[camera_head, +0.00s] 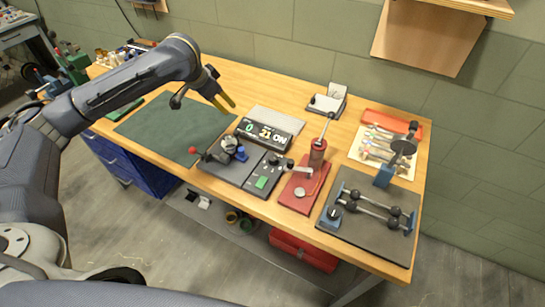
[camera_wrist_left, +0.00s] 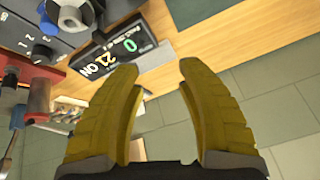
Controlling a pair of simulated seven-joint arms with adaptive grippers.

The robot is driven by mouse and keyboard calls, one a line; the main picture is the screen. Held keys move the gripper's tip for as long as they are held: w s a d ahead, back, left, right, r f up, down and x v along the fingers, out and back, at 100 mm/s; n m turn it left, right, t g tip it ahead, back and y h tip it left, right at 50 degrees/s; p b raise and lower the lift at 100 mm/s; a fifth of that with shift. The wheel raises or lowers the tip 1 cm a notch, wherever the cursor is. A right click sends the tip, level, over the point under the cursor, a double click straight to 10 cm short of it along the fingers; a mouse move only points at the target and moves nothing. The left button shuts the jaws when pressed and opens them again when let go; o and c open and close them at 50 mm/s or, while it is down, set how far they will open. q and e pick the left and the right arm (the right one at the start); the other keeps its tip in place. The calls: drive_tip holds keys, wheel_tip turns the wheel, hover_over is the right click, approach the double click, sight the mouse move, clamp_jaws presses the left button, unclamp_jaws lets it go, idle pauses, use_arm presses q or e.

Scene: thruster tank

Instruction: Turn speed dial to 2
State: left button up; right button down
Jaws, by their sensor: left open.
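A dark control panel (camera_head: 262,180) with a green button (camera_head: 262,182) stands at the front middle of the bench. Small dark knobs (camera_head: 274,161) sit at its back edge; I cannot tell which is the speed dial or read its setting. Behind it, a black display (camera_head: 265,135) shows a green 0, a yellow 21 and white ON; it also shows in the left wrist view (camera_wrist_left: 108,52). Part of the panel (camera_wrist_left: 20,38), with white marks, is at the upper left there. My left gripper (camera_head: 227,101) is open and empty, above and left of the display, apart from everything. My right gripper is out of view.
A small motor-like device (camera_head: 228,147) with a red ball lever is left of the panel. A red press (camera_head: 306,185) stands close on its right. A green mat (camera_head: 178,128) leaves free room at left. A grey rig plate (camera_head: 375,235) fills the right end.

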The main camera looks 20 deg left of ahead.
use_arm(q)
drive_tip(key=s+d+r+g+h, duration=0.1)
drive_tip(key=s+d+r, duration=0.1)
drive_tip(key=s+d, duration=0.5)
drive_tip(key=n+g, duration=0.1)
approach(273, 157)
drive_tip(key=x, duration=0.9)
drive_tip(key=shift+w+d+f, duration=0.1)
drive_tip(key=shift+f, duration=0.3)
clamp_jaws()
